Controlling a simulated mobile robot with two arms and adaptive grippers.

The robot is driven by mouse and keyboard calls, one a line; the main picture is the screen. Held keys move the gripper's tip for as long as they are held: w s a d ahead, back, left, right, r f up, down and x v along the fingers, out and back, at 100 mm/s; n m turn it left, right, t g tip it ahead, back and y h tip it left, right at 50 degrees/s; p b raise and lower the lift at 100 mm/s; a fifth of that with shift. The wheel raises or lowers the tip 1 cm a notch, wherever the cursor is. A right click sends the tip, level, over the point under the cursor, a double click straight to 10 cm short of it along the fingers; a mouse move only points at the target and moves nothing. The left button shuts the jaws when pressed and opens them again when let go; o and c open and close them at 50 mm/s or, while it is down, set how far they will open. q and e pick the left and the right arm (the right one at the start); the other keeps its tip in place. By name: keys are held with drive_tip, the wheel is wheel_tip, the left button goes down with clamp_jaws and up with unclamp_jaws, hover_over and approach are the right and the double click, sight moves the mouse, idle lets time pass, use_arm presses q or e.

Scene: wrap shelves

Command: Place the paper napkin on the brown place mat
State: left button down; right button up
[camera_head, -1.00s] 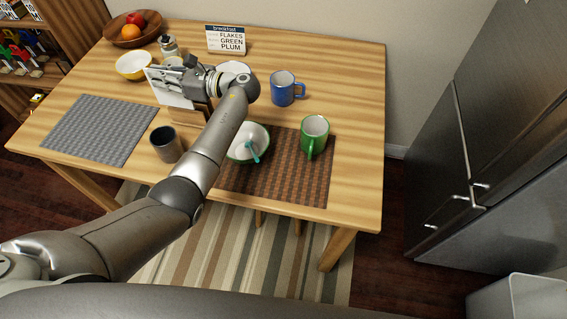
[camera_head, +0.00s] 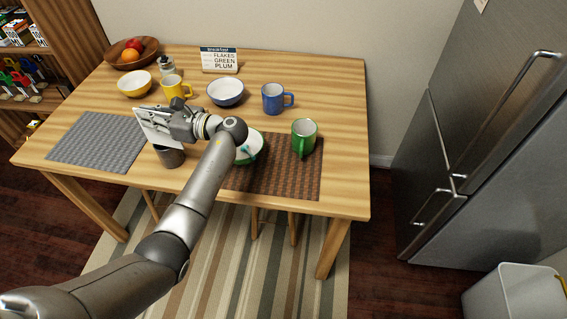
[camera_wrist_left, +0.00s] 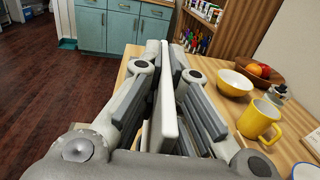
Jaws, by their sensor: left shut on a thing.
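My left gripper (camera_head: 163,120) is shut on the white paper napkin (camera_head: 155,134) and holds it above the table, near the dark grey cup (camera_head: 170,158). In the left wrist view the napkin (camera_wrist_left: 165,112) shows edge-on as a thin white slab between the fingers of the gripper (camera_wrist_left: 165,85). The brown place mat (camera_head: 288,180) lies at the table's front right, to the right of the napkin. A green-rimmed white bowl (camera_head: 252,148) with a teal-handled spoon and a green mug (camera_head: 303,137) stand on it. My forearm hides part of the bowl and the mat's left side. My right gripper is out of view.
A grey place mat (camera_head: 92,145) lies at the left. A yellow bowl (camera_head: 134,85), yellow mug (camera_head: 174,86), blue-rimmed bowl (camera_head: 225,93), blue mug (camera_head: 273,101), menu sign (camera_head: 219,62) and fruit bowl (camera_head: 132,55) stand farther back. The brown mat's front right part is bare.

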use_arm(q)
drive_tip(key=s+d+m+t+h, duration=1.5)
drive_tip(key=s+d, duration=0.4)
drive_tip(key=s, duration=0.4)
drive_tip(key=m+h, duration=0.1)
drive_tip(key=h, duration=0.1)
drive_tip(key=shift+r+h, duration=0.2)
drive_tip(key=shift+h, duration=0.2)
